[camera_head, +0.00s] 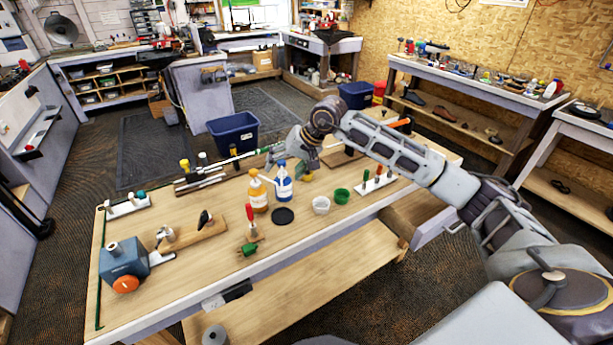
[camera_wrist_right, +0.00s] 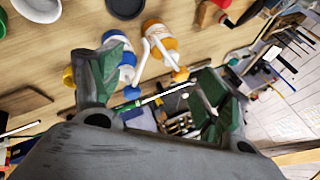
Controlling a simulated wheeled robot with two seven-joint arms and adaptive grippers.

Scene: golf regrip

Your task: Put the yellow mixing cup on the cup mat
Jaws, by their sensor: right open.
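The cup mat, a black disc (camera_head: 283,216), lies bare on the workbench; its edge also shows at the top of the right wrist view (camera_wrist_right: 126,6). A yellow patch (camera_wrist_right: 68,76), possibly the yellow mixing cup, shows beside the left finger in the right wrist view, mostly hidden by it. My right gripper (camera_head: 287,161) is open, over the bench behind the blue-and-white bottle. Its spread green fingertips (camera_wrist_right: 160,75) have nothing clamped between them. My left gripper is not in view.
A blue-and-white pump bottle (camera_head: 284,184) and an orange pump bottle (camera_head: 258,196) stand close behind the mat. A white cup (camera_head: 321,205) and a green cup (camera_head: 342,196) are to its right. A red-handled tool (camera_head: 250,220) is left.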

